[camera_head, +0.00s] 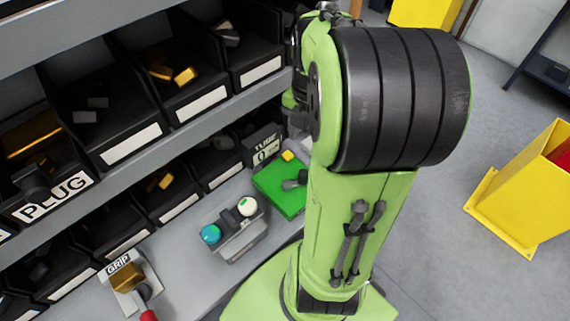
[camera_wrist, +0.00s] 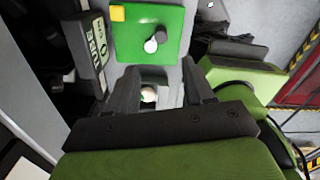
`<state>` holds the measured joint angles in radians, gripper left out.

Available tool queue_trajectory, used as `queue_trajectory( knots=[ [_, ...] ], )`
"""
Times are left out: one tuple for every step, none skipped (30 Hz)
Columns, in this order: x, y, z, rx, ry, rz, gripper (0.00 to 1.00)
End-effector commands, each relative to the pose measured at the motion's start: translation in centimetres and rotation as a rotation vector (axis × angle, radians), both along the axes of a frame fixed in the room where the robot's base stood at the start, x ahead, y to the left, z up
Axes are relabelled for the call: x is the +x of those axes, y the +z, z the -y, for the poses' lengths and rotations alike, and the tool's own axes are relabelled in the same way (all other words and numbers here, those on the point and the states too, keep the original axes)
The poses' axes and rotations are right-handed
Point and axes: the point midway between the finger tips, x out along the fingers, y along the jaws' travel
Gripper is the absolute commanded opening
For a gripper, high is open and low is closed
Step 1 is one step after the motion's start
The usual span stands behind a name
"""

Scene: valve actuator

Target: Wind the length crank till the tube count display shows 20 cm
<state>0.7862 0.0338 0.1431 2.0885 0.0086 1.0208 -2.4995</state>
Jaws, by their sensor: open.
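The length crank, a dark arm with a knob (camera_head: 293,183), sits on a bright green plate (camera_head: 270,186). In the wrist view the crank (camera_wrist: 157,40) has a dark end and a pale end, on the green plate (camera_wrist: 130,42). The tube count display (camera_head: 265,151) stands beside the plate, marked TUBE. Below that word is a rounded character like a 0, too small to be sure. My gripper (camera_wrist: 160,92) is open, with the crank beyond its fingertips and not between them. In the head view my arm hides the gripper.
A grey box with a teal knob (camera_head: 210,234) and a white knob (camera_head: 248,206) stands near the plate; a pale round thing (camera_wrist: 148,95) shows between my fingers. Shelves of black bins (camera_head: 130,140) fill the left. A GRIP stand (camera_head: 128,285) is lower left, a yellow bin (camera_head: 522,200) right.

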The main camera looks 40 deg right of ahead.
Motion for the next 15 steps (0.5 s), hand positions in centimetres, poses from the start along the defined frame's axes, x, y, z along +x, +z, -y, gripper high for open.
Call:
queue_trajectory(
  knots=[
    [-0.1, -0.7, 0.0, 0.002, 0.001, -0.003, 0.52],
    [-0.1, -1.2, -0.1, 0.002, 0.001, -0.003, 0.52],
    [-0.1, -2.0, -0.1, 0.002, 0.001, -0.004, 0.52],
    [-0.1, -2.7, -0.1, 0.003, 0.000, -0.004, 0.52],
    [-0.1, -3.5, -0.1, 0.004, 0.000, -0.004, 0.52],
    [-0.1, -4.6, -0.1, 0.004, 0.000, -0.005, 0.52],
    [-0.1, -5.4, -0.1, 0.004, 0.001, -0.004, 0.52],
    [-0.1, -6.2, -0.1, 0.004, 0.001, -0.004, 0.52],
    [-0.1, -7.2, -0.1, 0.003, 0.000, -0.003, 0.52],
    [-0.1, -8.0, -0.1, 0.004, 0.000, -0.004, 0.52],
    [-0.1, -8.8, -0.2, 0.005, 0.000, -0.005, 0.52],
    [-0.1, -9.8, -0.2, 0.003, 0.000, -0.004, 0.52],
    [-0.1, -10.5, -0.2, 0.004, 0.000, -0.004, 0.52],
    [-0.1, -11.3, -0.2, 0.003, 0.000, -0.004, 0.52],
    [-0.1, -12.2, -0.2, 0.003, 0.000, -0.003, 0.52]
  ],
)
